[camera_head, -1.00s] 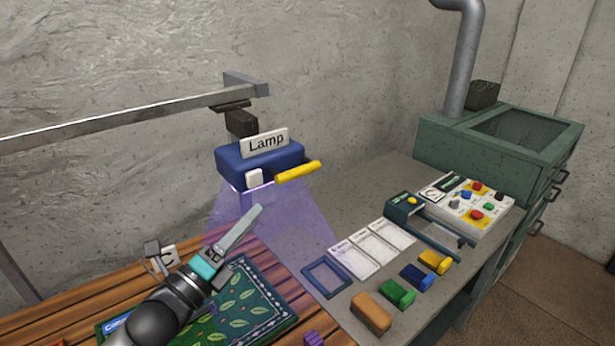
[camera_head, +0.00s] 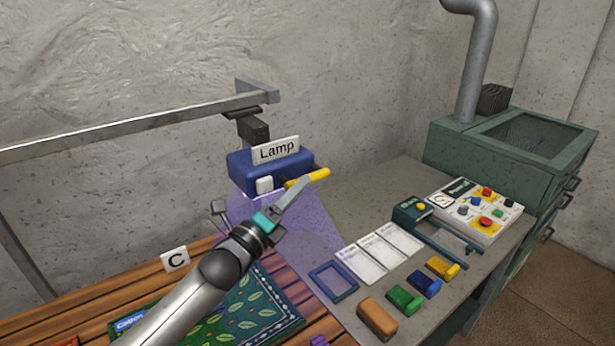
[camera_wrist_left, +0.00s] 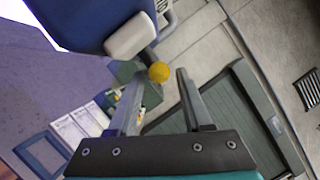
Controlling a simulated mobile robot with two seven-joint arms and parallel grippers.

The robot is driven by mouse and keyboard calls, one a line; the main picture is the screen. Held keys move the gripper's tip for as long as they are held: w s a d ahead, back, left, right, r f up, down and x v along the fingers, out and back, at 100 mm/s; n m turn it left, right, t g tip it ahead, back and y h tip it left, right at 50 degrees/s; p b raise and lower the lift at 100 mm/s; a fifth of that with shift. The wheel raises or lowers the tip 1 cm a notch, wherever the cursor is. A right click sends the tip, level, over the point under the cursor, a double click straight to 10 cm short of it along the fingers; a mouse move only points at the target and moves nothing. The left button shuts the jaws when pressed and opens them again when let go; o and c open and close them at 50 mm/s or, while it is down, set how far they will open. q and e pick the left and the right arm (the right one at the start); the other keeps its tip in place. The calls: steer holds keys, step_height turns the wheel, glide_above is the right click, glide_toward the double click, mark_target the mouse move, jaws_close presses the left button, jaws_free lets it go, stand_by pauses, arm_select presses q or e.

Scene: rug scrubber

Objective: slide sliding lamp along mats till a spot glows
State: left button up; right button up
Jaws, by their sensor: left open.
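The blue sliding lamp (camera_head: 270,172), labelled "Lamp", hangs from a rail and casts a violet glow below it. It has a white block (camera_head: 264,185) and a yellow handle (camera_head: 318,175) on its front. My left gripper (camera_head: 303,188) is at the handle, its fingers overlapping it in the head view. In the left wrist view the fingers stand apart, with the round yellow handle end (camera_wrist_left: 159,73) showing between their tips; contact is not clear. A green leaf-pattern mat (camera_head: 262,312) lies on wooden slats, partly hidden by my left arm. My right gripper is out of view.
The metal rail (camera_head: 130,132) runs along the wall. The grey bench at right holds a blue frame (camera_head: 333,283), white cards (camera_head: 378,252), several coloured blocks and a button panel (camera_head: 478,212). A green cabinet (camera_head: 510,150) with a pipe stands behind. A "C" sign (camera_head: 175,260) stands at left.

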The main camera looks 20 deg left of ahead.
arm_select(q)
steer(key=shift+x, duration=2)
steer(key=shift+c, duration=0.2)
jaws_close()
